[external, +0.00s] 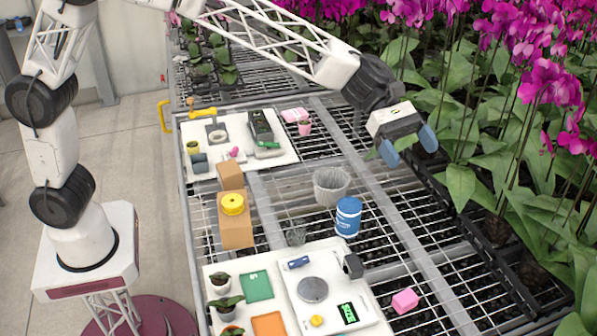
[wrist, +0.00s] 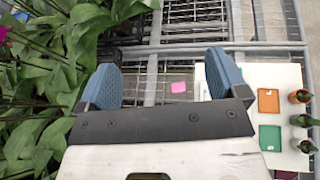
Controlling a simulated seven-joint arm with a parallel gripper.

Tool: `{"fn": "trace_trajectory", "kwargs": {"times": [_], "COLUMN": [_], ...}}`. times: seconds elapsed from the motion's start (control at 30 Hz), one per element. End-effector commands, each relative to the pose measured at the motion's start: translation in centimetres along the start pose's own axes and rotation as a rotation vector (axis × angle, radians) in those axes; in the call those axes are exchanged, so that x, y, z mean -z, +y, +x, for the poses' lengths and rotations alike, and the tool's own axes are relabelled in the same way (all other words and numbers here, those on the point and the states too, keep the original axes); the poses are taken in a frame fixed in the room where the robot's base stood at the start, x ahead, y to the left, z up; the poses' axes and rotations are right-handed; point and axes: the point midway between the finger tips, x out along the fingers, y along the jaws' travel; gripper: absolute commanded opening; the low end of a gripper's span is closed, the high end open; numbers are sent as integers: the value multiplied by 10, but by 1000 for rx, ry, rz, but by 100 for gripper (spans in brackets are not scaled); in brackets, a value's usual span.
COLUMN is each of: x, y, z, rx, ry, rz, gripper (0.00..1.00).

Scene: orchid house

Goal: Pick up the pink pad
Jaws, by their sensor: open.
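A small pink block-like pad (external: 405,301) lies on the wire bench to the right of the near white board. In the wrist view the pink pad (wrist: 179,87) shows far below, between the fingers and nearer the right one. I cannot tell for certain which one the task names. My gripper (external: 408,146) is open and empty, with two blue fingers, high above the bench's right side by the orchids. It also shows in the wrist view (wrist: 164,78).
Orchids (external: 480,100) crowd the right side. A blue-labelled jar (external: 347,217) and a clear cup (external: 331,186) stand mid-bench. Bare grating surrounds the near pink pad.

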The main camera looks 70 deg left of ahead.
Motion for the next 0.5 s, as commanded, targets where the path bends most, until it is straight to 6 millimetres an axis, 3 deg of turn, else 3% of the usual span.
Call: {"fn": "trace_trajectory", "kwargs": {"times": [0.27, 0.5], "x": [1, 52], "y": [13, 8], "z": [24, 46], "rx": [-5, -3], "ry": [-33, -32], "rz": [-77, -82], "gripper": [92, 92]}}
